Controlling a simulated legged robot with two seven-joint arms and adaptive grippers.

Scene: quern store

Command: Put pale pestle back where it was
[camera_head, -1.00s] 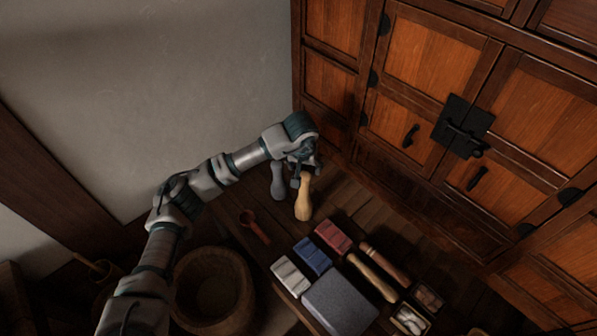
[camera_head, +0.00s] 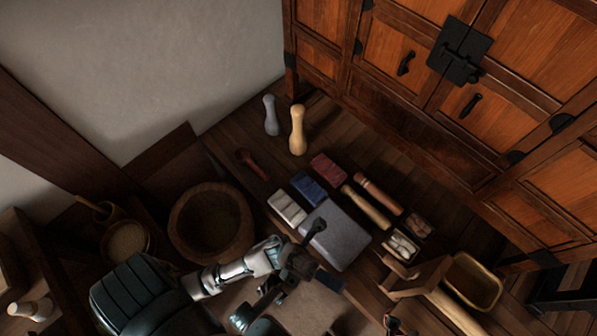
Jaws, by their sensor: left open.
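The pale pestle (camera_head: 297,131) stands upright on the dark wooden bench, near the cabinet's left corner. A grey pestle (camera_head: 271,116) stands just left of it, a small gap apart. My left gripper (camera_head: 326,255) is open and empty, low in the picture over the near edge of the grey stone slab (camera_head: 343,237). It is well away from both pestles. My right gripper does not show.
Red, blue and white blocks (camera_head: 288,207) lie beside the slab, with wooden rods (camera_head: 367,207) to their right. A large wooden bowl (camera_head: 211,225) stands left. A dark red scoop (camera_head: 250,162) lies below the pestles. The tall cabinet (camera_head: 400,85) bounds the back.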

